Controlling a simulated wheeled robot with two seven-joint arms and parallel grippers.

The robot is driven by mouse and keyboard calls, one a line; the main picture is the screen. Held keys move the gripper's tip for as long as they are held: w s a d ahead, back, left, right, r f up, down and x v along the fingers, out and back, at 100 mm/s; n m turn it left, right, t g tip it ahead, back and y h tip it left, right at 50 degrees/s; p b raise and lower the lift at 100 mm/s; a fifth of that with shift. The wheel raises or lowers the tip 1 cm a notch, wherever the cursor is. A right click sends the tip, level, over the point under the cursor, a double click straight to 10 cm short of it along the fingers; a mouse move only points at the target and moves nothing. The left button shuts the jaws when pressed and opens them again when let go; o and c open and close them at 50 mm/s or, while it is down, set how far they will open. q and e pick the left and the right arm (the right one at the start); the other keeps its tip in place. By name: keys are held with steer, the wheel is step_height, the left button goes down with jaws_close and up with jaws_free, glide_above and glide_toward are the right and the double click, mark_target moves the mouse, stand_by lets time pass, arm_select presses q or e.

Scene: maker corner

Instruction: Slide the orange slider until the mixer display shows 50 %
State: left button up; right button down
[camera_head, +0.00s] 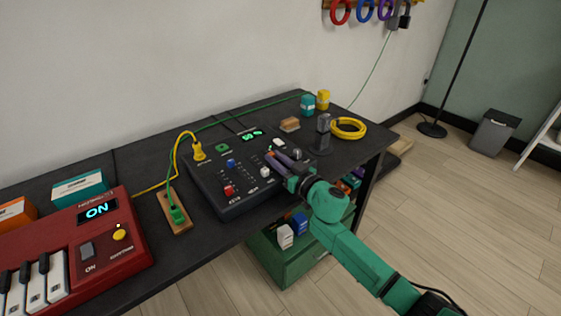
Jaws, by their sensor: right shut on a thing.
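My right gripper (273,158) comes in from the lower right and reaches down onto the right part of the mixer. Its jaws are shut around a slider cap there. The orange cap is mostly hidden between the fingers. My left gripper is out of view.
A blue cap (231,163), a red cap (229,190) and a white cap (265,172) stand close by on the mixer.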

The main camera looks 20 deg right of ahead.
steer(key=c, duration=0.7)
jaws_free()
steer(key=shift+s, duration=0.15)
steer(key=v, duration=1.4)
steer(key=shift+s, duration=0.2)
